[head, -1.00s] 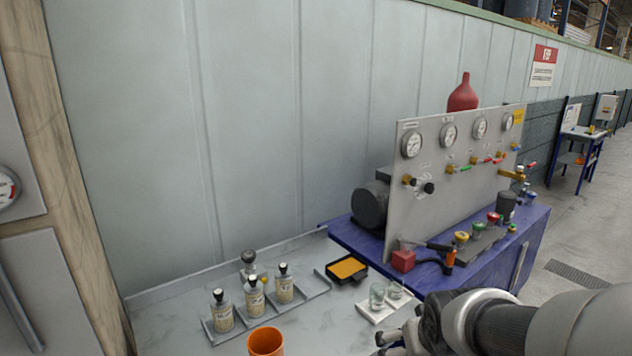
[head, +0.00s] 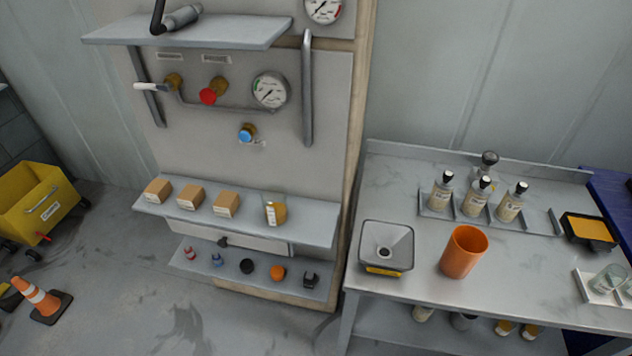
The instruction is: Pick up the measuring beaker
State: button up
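I cannot tell for sure which vessel is the measuring beaker. Clear glass vessels (head: 609,278) stand on a small white tray (head: 597,298) at the right edge of the steel table (head: 415,292); the picture edge cuts this group. A plain orange cup (head: 464,252) stands upright near the table's front. A clear container with amber contents and a pale label (head: 275,211) stands at the right end of the panel's upper shelf (head: 240,228). My gripper is not in view.
Left of the orange cup is a square grey funnel-like tray (head: 387,246). Behind are several labelled bottles (head: 475,202) in a rack and a black tray with an orange pad (head: 588,230). A yellow bin (head: 40,205) and traffic cone (head: 40,298) stand on the floor at left.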

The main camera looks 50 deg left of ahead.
aim_at(274, 196)
jog(key=u, duration=2.15)
jog(key=i+l+u, duration=0.95)
jog(key=k+l, duration=0.05)
